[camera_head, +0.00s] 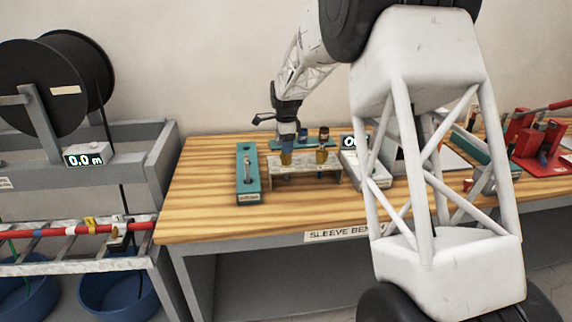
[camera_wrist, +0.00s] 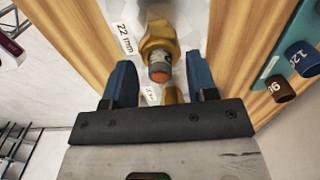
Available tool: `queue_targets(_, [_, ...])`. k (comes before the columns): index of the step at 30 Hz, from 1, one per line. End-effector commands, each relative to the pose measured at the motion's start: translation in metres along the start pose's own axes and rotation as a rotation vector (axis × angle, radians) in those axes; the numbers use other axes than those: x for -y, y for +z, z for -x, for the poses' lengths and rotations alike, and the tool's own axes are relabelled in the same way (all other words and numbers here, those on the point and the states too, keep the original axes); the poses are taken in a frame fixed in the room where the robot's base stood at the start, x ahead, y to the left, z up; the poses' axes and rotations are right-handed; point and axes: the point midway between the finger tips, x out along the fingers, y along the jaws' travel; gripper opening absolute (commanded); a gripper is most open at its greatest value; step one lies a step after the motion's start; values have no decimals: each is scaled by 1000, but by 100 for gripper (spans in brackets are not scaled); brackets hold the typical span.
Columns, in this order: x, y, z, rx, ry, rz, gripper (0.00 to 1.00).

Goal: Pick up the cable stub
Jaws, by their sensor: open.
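The likely cable stub (camera_wrist: 160,72), a short grey piece with an orange-copper end, sticks out of a brass fitting (camera_wrist: 158,42) beside a "22 mm" label in the wrist view. A second brass fitting (camera_wrist: 172,95) shows partly below it. My gripper (camera_wrist: 161,78) is open, with its two blue fingers to either side of the stub's end in the picture; no contact shows. In the head view my gripper (camera_head: 286,143) is low over the left brass fitting (camera_head: 286,158) on a pale grey stand (camera_head: 306,168). The right brass fitting (camera_head: 321,156) has a dark upright piece above it.
A teal tray (camera_head: 247,190) holding a metal tool lies left of the stand. A teal rack (camera_wrist: 268,68) with blue and brown sleeves stands behind. A box with a display (camera_head: 372,172) is right of the stand. The front left of the wooden bench (camera_head: 205,205) is clear.

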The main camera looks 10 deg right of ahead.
Motion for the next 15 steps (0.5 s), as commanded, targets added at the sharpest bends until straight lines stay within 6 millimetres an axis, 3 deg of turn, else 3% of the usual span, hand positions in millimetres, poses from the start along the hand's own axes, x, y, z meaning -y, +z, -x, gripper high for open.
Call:
queue_targets(14, [0,0,0,0,0,0,53])
queue_targets(15, [0,0,0,0,0,0,46])
